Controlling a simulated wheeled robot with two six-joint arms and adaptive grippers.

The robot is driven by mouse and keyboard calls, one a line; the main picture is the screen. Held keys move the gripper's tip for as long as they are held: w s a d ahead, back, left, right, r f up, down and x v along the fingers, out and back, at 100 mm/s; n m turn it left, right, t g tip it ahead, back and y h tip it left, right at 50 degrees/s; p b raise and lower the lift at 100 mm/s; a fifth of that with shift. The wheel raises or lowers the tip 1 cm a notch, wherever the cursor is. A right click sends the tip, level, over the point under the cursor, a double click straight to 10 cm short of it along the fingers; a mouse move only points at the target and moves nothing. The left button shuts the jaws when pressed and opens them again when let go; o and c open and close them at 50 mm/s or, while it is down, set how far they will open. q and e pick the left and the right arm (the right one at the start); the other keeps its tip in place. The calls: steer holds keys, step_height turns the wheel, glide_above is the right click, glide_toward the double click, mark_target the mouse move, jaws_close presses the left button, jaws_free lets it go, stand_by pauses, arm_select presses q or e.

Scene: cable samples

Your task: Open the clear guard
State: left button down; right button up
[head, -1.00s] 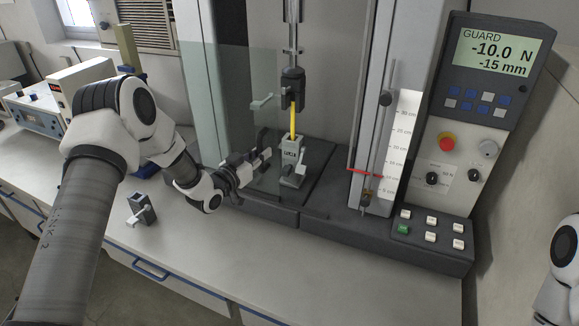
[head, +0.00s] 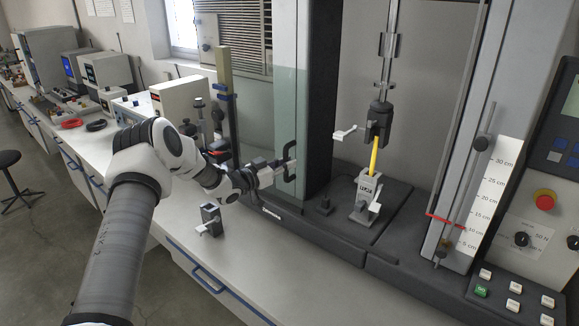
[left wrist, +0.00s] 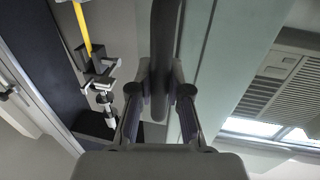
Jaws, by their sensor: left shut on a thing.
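The clear guard (head: 288,112) is a greenish see-through panel. It stands swung out at the left side of the testing machine, seen at a steep angle, so the front over the sample is uncovered. My left gripper (head: 283,169) is shut on the guard's dark handle (head: 290,160). In the left wrist view the handle (left wrist: 164,40) runs between both fingers (left wrist: 160,97), with the pane (left wrist: 212,75) beside it. My right gripper is out of view.
A yellow sample (head: 374,160) stands between the upper grip (head: 378,120) and the lower grip (head: 364,200). A small grey fixture (head: 210,217) sits on the bench left of the machine. A beige post (head: 225,100) stands behind my left arm. The front bench strip is clear.

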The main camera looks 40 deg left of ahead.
arm_select(q)
steer(key=shift+r, duration=0.1)
steer(key=c, duration=1.1)
jaws_free()
steer(key=v, duration=1.2)
